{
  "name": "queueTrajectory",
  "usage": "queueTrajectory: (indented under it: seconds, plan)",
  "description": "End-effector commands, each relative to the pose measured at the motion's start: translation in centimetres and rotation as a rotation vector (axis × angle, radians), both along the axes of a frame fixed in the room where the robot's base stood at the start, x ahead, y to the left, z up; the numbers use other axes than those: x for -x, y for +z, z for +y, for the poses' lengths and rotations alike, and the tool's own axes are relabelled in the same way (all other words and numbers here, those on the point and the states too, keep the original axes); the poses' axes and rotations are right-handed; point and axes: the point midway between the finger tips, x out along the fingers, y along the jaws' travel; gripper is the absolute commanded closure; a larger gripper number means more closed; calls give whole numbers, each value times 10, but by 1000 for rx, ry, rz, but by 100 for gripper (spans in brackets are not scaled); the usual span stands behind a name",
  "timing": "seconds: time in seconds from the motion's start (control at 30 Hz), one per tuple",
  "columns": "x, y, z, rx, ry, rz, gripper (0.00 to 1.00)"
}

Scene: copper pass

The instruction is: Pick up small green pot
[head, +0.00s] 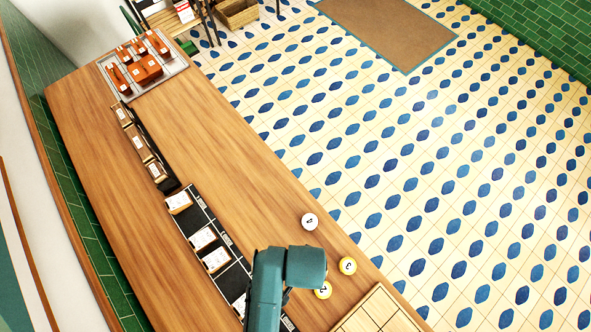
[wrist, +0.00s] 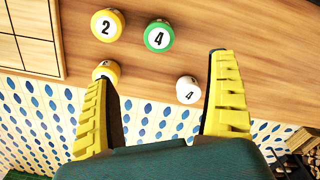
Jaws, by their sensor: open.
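A small round green thing (wrist: 159,36) with a white disc and a "4" sits on the wooden counter (wrist: 260,30) in the wrist view. It looks like a ball; I see no clear pot shape. It lies beyond my fingertips, between their lines but closer to the left finger's side. My gripper (wrist: 162,68) is open, with yellow ribbed fingers apart and nothing between them at the tips. In the head view the green thing does not show, probably hidden behind my arm.
A yellow "2" ball (wrist: 107,25) stands left of the green one. Another yellow ball (wrist: 106,72) is partly behind the left finger; a white "4" ball (wrist: 188,89) is near the right finger. A gridded wooden board (head: 378,312) lies beside them. Black trays (head: 205,235) line the counter.

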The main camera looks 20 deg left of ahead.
Motion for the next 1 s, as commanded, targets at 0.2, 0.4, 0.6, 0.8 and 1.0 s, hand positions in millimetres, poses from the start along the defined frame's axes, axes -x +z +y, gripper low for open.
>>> queueTrajectory:
  seconds: [0.2, 0.4, 0.6, 0.8, 1.0]
  plan:
    - [1, -12, 2, 0, 9, 2, 11]
    - [1, -59, 2, 1, 9, 4, 11]
    - [0, -102, 2, 0, 8, 1, 11]
    - [-2, -122, 1, -1, 8, -1, 11]
    - [-6, -157, -1, 0, 9, 0, 11]
